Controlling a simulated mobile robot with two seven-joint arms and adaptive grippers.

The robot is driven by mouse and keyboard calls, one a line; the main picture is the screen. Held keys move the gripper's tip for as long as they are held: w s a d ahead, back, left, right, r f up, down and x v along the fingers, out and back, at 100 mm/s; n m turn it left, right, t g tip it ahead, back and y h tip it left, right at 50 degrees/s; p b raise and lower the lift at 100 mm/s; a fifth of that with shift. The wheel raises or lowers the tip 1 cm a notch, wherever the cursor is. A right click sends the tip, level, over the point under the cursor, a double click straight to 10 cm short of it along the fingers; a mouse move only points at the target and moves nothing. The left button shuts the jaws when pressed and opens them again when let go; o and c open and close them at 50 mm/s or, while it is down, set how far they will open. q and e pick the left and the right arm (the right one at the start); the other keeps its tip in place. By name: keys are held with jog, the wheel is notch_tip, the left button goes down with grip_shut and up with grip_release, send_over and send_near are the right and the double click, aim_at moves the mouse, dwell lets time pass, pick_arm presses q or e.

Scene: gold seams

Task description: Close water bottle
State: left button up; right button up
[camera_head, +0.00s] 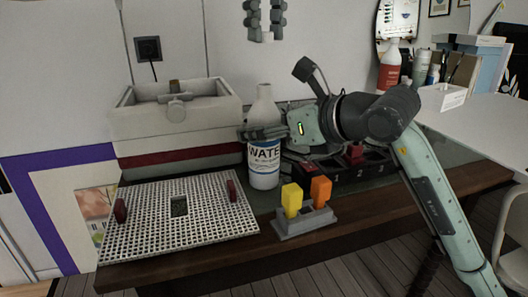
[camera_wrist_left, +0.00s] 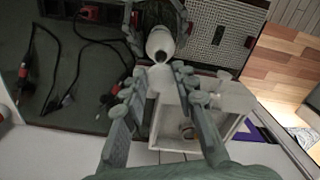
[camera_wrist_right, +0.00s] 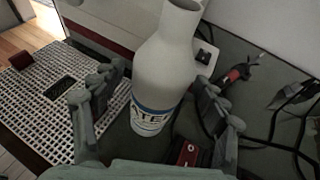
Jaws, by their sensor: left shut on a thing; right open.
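The white water bottle (camera_head: 265,165) stands upright on the table with its top uncapped; its blue-and-white label faces forward. My right gripper (camera_head: 263,132) reaches in from the right at the bottle's upper body. In the right wrist view the bottle (camera_wrist_right: 165,65) stands between the spread fingers of my right gripper (camera_wrist_right: 155,112). My left gripper (camera_head: 265,22) hangs high above the bottle, shut on a small white cap (camera_head: 267,37). In the left wrist view the cap (camera_wrist_left: 160,78) sits between the fingertips, close to the bottle's mouth (camera_wrist_left: 160,48) in the picture.
A white perforated board (camera_head: 150,235) lies front left. A grey-white box (camera_head: 175,120) stands behind it. A grey holder (camera_head: 303,222) with yellow and orange blocks is at the front. A dark numbered tray (camera_head: 350,170) stands right of the bottle, under my right arm.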

jog(key=shift+w+a+f, duration=0.2)
jog(key=shift+w+a, duration=0.1)
jog(key=shift+w, duration=0.05)
grip_shut()
dwell(0.4)
